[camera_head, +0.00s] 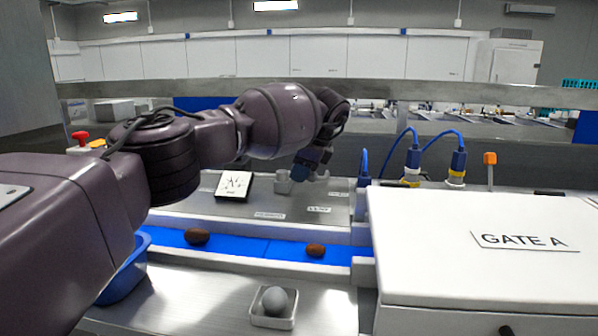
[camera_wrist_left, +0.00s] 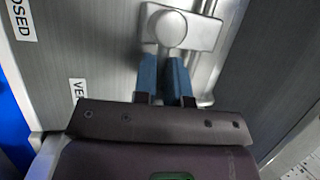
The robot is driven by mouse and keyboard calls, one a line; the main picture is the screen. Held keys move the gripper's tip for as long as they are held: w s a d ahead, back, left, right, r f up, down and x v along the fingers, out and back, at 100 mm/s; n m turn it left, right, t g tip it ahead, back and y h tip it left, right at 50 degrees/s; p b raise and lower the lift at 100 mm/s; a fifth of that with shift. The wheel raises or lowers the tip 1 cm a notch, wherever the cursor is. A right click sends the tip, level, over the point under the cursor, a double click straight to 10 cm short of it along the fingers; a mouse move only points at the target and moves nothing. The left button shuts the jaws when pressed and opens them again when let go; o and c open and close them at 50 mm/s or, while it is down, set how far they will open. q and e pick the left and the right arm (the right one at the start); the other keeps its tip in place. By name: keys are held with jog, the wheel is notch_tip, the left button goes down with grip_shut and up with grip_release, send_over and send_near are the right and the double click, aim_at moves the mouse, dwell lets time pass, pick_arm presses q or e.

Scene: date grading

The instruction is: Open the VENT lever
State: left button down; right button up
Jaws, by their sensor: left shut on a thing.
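The VENT lever is a grey metal handle with a round knob (camera_wrist_left: 171,30) on a bracket, seen close up in the left wrist view. It also shows as a small grey fitting (camera_head: 283,183) behind the conveyor in the head view. My left gripper (camera_wrist_left: 166,62) has its blue fingers close together at the knob and is shut on the handle. In the head view the gripper (camera_head: 308,168) reaches down at the back panel, partly hidden by my wrist. A label starting "VE" (camera_wrist_left: 78,92) and one ending "OSED" (camera_wrist_left: 20,20) are beside it. My right gripper is out of view.
A blue conveyor (camera_head: 258,246) carries two brown dates (camera_head: 197,236) (camera_head: 316,250). A white GATE A box (camera_head: 480,225) stands at right, with blue-cabled fittings (camera_head: 457,163) behind it. A dial gauge (camera_head: 235,185) is left of the lever. A small tray (camera_head: 273,321) holds a grey ball.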

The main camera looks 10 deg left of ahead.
pick_arm(q)
jog(key=c, duration=1.3)
grip_release()
jog(key=shift+s+d+f, duration=0.15)
jog(key=shift+f, duration=0.2)
jog(key=shift+o, duration=0.7)
jog(key=shift+w+d, duration=0.1)
jog(key=shift+w, duration=0.1)
jog(key=shift+s+r, duration=0.1)
jog(key=shift+r, duration=0.35)
jog(key=v, duration=1)
jog(key=shift+d+b, duration=0.15)
jog(key=shift+b, duration=0.15)
